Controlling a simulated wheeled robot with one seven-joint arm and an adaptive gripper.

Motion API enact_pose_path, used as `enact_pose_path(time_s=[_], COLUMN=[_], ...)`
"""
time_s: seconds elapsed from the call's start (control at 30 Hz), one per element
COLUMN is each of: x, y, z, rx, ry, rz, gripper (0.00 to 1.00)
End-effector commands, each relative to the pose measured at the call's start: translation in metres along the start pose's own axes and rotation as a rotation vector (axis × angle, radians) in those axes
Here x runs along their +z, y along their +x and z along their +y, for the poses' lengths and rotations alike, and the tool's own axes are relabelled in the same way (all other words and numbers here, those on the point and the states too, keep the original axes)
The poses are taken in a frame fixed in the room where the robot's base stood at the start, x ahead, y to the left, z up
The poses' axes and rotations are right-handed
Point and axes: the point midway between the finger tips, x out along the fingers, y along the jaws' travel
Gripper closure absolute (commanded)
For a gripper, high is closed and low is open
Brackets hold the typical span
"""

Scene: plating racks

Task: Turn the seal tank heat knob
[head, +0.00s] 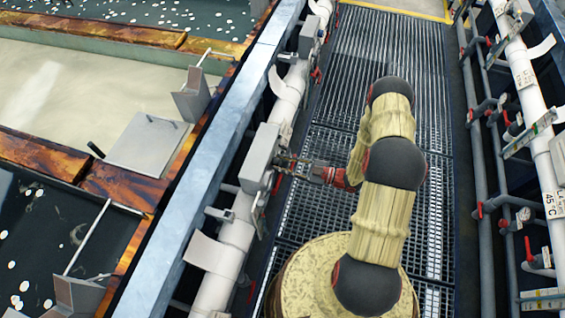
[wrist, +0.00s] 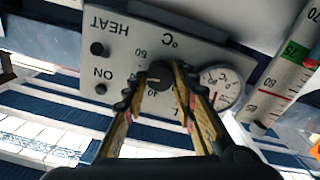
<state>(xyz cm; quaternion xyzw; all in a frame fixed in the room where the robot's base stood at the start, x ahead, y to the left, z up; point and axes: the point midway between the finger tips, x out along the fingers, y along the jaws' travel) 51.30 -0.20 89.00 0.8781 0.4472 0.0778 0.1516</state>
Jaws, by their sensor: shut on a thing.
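The heat knob (wrist: 158,76) is a small dark round knob on a grey control panel (wrist: 126,40) in the wrist view. The panel shows upside-down marks reading HEAT, ON and °C. My gripper (wrist: 157,90) is shut on the knob, with one finger on each side of it. In the head view my gripper (head: 283,163) reaches left to a grey box (head: 259,158) on the pipe beside the walkway. The knob is hidden in the head view.
A round dial gauge (wrist: 222,86) sits beside the right finger. Two dark buttons, one by HEAT (wrist: 99,49), are on the panel. A white pipe (head: 236,236) and a blue-grey rail (head: 206,174) run along the tanks. Grated walkway (head: 335,115) lies around my base.

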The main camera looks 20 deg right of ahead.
Motion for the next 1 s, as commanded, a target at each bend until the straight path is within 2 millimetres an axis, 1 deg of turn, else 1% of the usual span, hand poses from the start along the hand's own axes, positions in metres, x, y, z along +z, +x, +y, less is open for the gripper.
enact_pose_path(time_s=[0.2,0.4,0.97,1.0], x=[0.0019,0.0021,0.0027,0.0027], y=[-0.0003,-0.0003,-0.0003,-0.0003], z=[-0.0007,-0.001,-0.0019,-0.0019], rx=[0.0,0.0,-0.001,-0.001], ry=[0.132,0.204,0.237,0.237], rz=[-0.005,-0.006,-0.006,-0.006], gripper=[0.98,0.98,0.98,0.72])
